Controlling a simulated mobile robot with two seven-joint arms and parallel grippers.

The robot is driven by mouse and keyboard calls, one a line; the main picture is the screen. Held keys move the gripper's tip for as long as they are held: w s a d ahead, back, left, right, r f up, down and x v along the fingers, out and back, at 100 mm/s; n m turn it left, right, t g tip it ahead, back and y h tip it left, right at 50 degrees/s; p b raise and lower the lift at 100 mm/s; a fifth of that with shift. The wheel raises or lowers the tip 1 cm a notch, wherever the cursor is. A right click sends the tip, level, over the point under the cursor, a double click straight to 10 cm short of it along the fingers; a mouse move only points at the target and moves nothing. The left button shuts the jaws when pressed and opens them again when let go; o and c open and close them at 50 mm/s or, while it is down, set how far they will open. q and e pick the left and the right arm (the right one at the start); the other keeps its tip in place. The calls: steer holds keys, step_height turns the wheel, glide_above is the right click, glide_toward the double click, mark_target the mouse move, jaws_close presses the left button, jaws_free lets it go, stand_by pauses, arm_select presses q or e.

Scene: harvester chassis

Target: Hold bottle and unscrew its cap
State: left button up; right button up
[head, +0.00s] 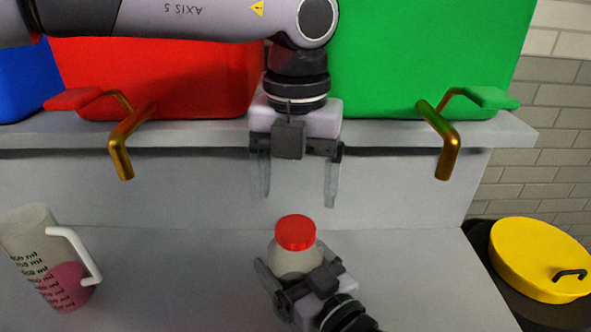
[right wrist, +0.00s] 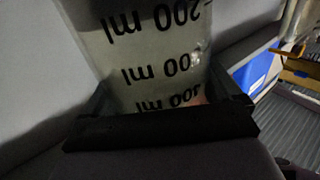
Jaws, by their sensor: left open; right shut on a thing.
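A pale bottle (head: 293,262) with a red cap (head: 295,232) stands upright on the grey counter in the head view. My right gripper (head: 283,277) is shut on the bottle's body from the front right, below the cap. In the right wrist view the bottle (right wrist: 155,50) fills the space between the fingers, with black ml markings on its wall. My left gripper (head: 298,190) is open and empty, pointing down above and behind the cap, apart from it. The lower part of the bottle is hidden by my right gripper.
A measuring jug (head: 45,260) with pink liquid stands at the left. Red (head: 160,75) and green (head: 430,60) containers sit on the back shelf, with brass taps (head: 122,150) hanging over its edge. A yellow lid (head: 540,258) is at the right. Counter beside the bottle is clear.

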mark_target(295, 228)
arm_select(q)
steer(key=m, duration=0.5)
steer(key=shift+r, duration=0.25)
steer(key=m, duration=0.3)
steer(key=shift+r, duration=0.1)
steer(key=m, duration=0.4)
steer(key=shift+r, duration=0.2)
steer(key=m, duration=0.3)
steer(key=shift+f, duration=3.9)
steer(key=c, duration=1.1)
